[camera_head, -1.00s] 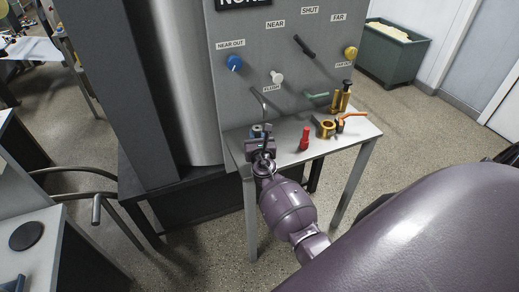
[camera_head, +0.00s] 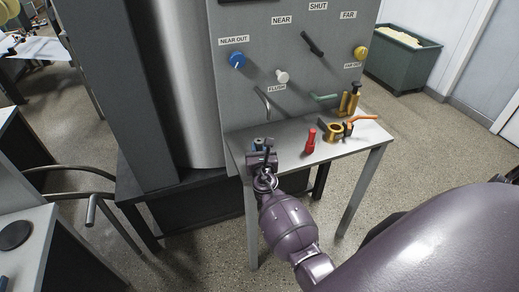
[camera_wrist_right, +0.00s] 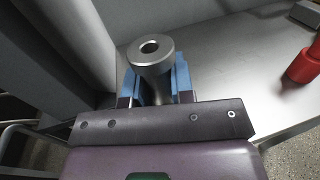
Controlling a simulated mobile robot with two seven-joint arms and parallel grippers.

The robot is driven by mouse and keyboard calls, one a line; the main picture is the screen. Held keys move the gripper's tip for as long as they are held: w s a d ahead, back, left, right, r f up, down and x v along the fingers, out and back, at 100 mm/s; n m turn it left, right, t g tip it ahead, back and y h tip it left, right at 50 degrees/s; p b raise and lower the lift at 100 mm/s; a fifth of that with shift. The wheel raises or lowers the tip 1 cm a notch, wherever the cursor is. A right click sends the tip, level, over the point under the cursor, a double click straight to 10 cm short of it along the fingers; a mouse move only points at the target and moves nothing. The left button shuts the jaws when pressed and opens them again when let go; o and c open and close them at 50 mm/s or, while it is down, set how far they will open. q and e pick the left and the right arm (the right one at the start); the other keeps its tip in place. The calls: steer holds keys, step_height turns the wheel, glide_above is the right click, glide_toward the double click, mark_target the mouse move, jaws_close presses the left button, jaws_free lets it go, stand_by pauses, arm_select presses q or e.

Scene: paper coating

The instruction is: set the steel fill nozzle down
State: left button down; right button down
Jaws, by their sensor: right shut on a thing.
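The steel fill nozzle (camera_wrist_right: 152,58) is a grey cylinder with a round flanged top and a hole in it. In the right wrist view it stands between the blue finger pads of my right gripper (camera_wrist_right: 158,84), which is shut on it. In the head view my right gripper (camera_head: 260,146) is at the left end of the small steel table (camera_head: 345,146), over its top near the front edge. The gripper hides most of the nozzle there, and I cannot tell whether its lower end touches the table. My left gripper is not in view.
On the table stand a red bottle-like piece (camera_head: 310,141), a brass ring fitting (camera_head: 334,131), an orange-handled valve (camera_head: 360,119) and brass cylinders (camera_head: 349,102). A grey panel (camera_head: 295,100) with knobs rises behind, with a bent pipe (camera_head: 264,100) near the gripper. A steel drum (camera_head: 180,90) is at left.

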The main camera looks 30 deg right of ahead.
steer(key=shift+f, duration=0.2)
steer(key=c, duration=1)
jaws_free()
steer(key=shift+r, duration=0.1)
